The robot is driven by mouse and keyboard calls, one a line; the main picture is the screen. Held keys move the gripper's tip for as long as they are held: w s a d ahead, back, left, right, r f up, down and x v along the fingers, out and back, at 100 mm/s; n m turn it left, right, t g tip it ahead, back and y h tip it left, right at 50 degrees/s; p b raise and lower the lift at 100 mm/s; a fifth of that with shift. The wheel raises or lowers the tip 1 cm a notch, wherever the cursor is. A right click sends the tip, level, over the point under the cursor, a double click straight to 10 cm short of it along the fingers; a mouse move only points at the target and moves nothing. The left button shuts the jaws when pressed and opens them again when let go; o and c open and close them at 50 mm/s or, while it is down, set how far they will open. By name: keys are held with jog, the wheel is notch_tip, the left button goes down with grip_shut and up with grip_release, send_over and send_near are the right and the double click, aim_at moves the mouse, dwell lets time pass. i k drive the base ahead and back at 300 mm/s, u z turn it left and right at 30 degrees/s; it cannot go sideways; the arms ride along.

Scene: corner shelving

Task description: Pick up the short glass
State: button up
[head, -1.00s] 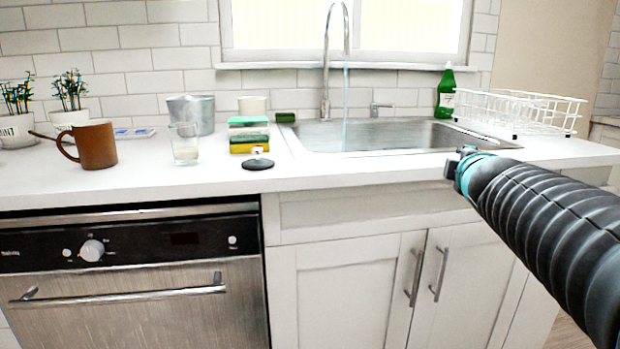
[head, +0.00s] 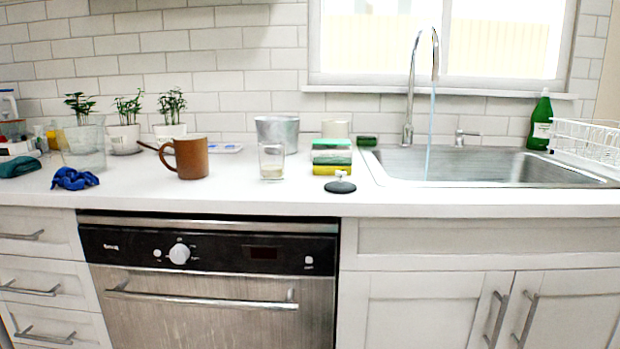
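A short clear glass (head: 272,162) stands upright on the white counter, between the brown mug and the stack of sponges. Something pale shows at its bottom. A larger clear glass container (head: 84,148) stands further left, behind a blue cloth. My gripper is not in view now, so its distance from the short glass cannot be seen.
Near the short glass are a brown mug (head: 190,158) with a utensil, a metal pot (head: 276,132), stacked sponges (head: 332,157) and a black sink stopper (head: 340,186). A blue cloth (head: 74,179) lies left. The sink (head: 450,166) has running water. The counter's front edge (head: 230,200) before the glass is clear.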

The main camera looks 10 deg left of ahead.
aim_at(271, 154)
jog(key=z, duration=2.7)
jog(key=k, duration=2.5)
jog(key=u, duration=2.2)
